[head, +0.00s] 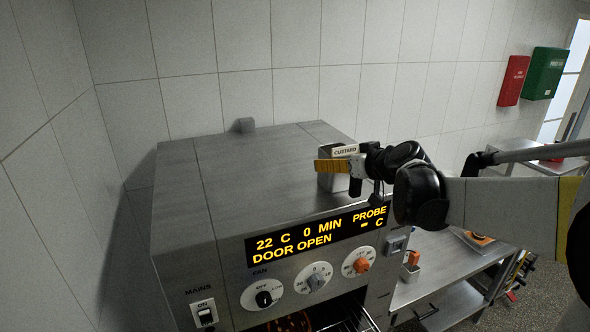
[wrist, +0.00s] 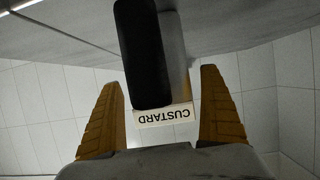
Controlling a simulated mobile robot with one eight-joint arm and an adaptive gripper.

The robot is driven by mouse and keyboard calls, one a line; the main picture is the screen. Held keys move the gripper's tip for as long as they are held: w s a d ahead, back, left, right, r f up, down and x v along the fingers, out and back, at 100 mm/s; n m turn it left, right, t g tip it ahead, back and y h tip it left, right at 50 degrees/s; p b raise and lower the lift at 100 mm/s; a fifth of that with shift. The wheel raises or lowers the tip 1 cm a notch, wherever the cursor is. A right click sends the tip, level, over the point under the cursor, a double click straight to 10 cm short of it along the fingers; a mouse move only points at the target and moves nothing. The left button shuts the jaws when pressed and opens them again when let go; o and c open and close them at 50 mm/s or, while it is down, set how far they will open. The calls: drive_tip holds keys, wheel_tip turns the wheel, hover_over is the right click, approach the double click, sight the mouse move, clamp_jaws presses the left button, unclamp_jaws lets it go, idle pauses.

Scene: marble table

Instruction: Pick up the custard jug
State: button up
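The custard jug (head: 327,182) is a grey metal vessel with a white CUSTARD label. It stands at the right front edge of the oven top in the head view, partly hidden by my gripper (head: 325,164). In the wrist view the jug (wrist: 176,60) shows between my two yellow fingers, with a dark, thick bar that looks like its handle and the label upside down. My gripper (wrist: 160,80) is open, one finger on each side of the jug. Narrow gaps show between the fingers and the label. Whether a finger touches the far part of the jug I cannot tell.
The steel oven (head: 235,180) has a lit display reading DOOR OPEN, with knobs below. Most of the top is clear. A tiled wall rises behind. A lower steel table (head: 440,270) stands at right.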

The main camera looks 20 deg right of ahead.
sight(346, 147)
drive_tip(key=shift+w, duration=0.1)
drive_tip(key=c, duration=1.2)
drive_tip(key=shift+d+r, duration=0.1)
drive_tip(key=shift+r, duration=0.45)
wheel_tip(346, 147, up, 3)
drive_tip(key=shift+f+b, duration=0.1)
drive_tip(key=shift+b, duration=0.35)
drive_tip(key=s+d+r, duration=0.2)
drive_tip(key=d, duration=0.1)
drive_tip(key=s+d+r+b, duration=0.1)
drive_tip(key=s+d+r, duration=0.1)
drive_tip(key=d, duration=0.1)
drive_tip(key=s+d+r+b, duration=0.1)
drive_tip(key=s+d+r, duration=0.1)
drive_tip(key=d+r, duration=0.1)
drive_tip(key=shift+d, duration=0.55)
drive_tip(key=o, duration=0.9)
drive_tip(key=shift+c, duration=0.2)
drive_tip(key=c, duration=0.6)
